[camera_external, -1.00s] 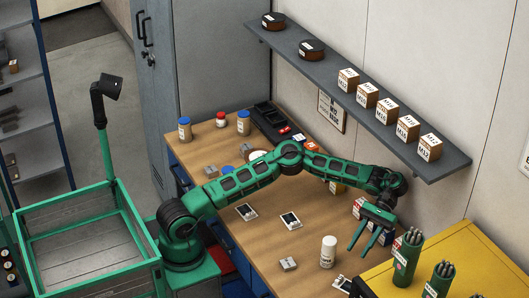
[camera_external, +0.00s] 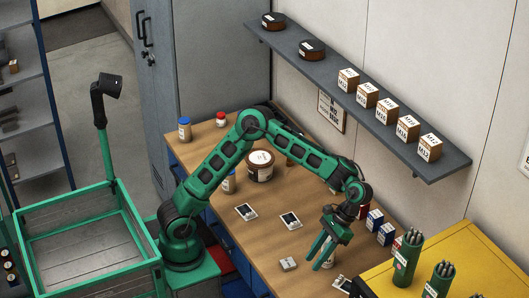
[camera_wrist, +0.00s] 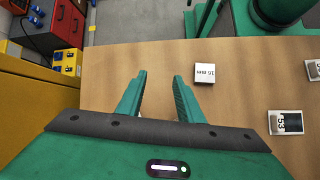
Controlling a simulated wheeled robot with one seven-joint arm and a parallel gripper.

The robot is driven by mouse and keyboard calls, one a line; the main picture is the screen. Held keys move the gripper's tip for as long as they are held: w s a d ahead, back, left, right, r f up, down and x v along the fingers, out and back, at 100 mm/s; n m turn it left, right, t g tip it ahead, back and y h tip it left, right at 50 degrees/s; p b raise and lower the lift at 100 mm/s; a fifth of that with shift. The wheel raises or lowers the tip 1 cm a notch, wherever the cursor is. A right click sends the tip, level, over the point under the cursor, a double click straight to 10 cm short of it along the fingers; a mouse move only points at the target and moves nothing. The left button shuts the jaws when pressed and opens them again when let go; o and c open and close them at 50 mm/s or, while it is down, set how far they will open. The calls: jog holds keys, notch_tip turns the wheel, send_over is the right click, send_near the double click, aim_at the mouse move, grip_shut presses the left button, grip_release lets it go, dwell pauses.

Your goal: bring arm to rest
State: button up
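My green arm reaches over the wooden workbench (camera_external: 262,232) with its elbow raised and the forearm sloping down to the right. My gripper (camera_external: 317,256) points down above the front right part of the bench. In the wrist view its two fingers (camera_wrist: 159,76) stand apart with only bare wood seen between them, so it is open and empty.
A small grey block (camera_external: 288,264) lies left of my gripper; it also shows in the wrist view (camera_wrist: 204,75). Cards (camera_external: 290,220) and a brown-and-white tub (camera_external: 260,167) are farther back. Blue-and-white boxes (camera_external: 375,220) and a yellow cabinet (camera_external: 445,262) stand right. A shelf (camera_external: 450,163) hangs above.

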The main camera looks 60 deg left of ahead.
jog(key=s+a+m+t, duration=0.1)
jog(key=s+a, duration=0.2)
jog(key=a, duration=0.4)
jog(key=s+a+f+m+t, duration=0.1)
jog(key=s+a+t, duration=0.1)
jog(key=a, duration=0.4)
jog(key=s+a+t+y, duration=0.1)
jog(key=s+a+t, duration=0.1)
jog(key=s+a, duration=0.2)
jog(key=shift+s+a+f+m, duration=0.1)
jog(key=shift+a+f+m, duration=0.1)
jog(key=shift+a, duration=0.75)
jog(key=shift+a+f+m, duration=0.1)
jog(key=shift+a+m, duration=0.1)
jog(key=shift+a, duration=0.7)
jog(key=s+a+f+m+t, duration=0.1)
jog(key=s+a+f+t, duration=0.1)
jog(key=s+a, duration=0.3)
jog(key=shift+s+a+f, duration=0.15)
jog(key=shift+s+a, duration=0.15)
jog(key=shift+a, duration=2)
